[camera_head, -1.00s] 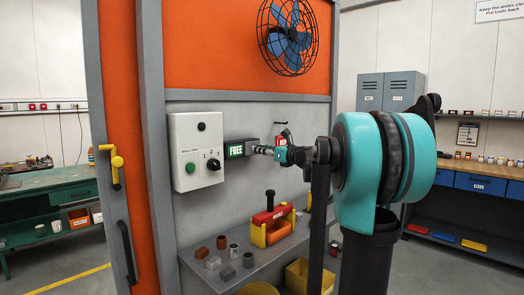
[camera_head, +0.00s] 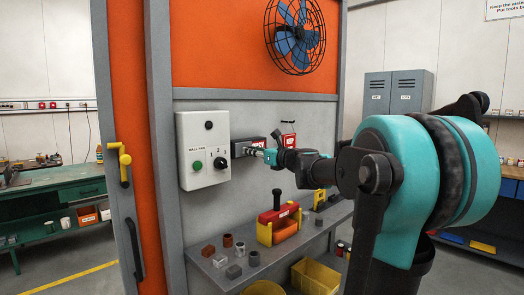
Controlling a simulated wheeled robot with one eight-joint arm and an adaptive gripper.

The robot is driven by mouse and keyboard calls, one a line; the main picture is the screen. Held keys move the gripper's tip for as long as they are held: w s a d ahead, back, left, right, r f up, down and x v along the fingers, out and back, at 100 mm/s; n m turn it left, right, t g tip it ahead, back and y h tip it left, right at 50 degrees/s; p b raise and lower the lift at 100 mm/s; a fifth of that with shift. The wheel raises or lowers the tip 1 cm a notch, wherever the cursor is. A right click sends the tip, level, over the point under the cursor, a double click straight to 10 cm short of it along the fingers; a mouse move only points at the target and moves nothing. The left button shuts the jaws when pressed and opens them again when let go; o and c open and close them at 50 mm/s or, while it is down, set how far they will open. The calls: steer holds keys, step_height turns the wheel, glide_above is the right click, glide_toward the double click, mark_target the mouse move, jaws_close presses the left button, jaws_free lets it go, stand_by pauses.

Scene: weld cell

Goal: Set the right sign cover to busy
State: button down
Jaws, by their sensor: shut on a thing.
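The sign (camera_head: 238,146) is a small dark box on the grey wall panel, just right of the white control box. A strip of red shows along the top of its face, and no green lettering is visible now. My gripper (camera_head: 252,151) reaches in from the right and is shut at the front of the sign, on what appears to be the sign cover. The cover and the fingertips are small here, and the gripper hides part of the sign face. I cannot read any word on it.
A white control box (camera_head: 203,127) with a green button and black knob is close left of the sign. A red tag (camera_head: 288,141) hangs on the right. Below, a grey shelf (camera_head: 205,268) holds small blocks and a red-yellow carrier (camera_head: 279,222). A caged fan (camera_head: 295,36) is above.

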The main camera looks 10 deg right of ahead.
steer(key=shift+s+a, duration=0.15)
steer(key=shift+a, duration=0.05)
steer(key=c, duration=1.3)
jaws_free()
steer(key=shift+o, duration=0.2)
steer(key=v, duration=1.2)
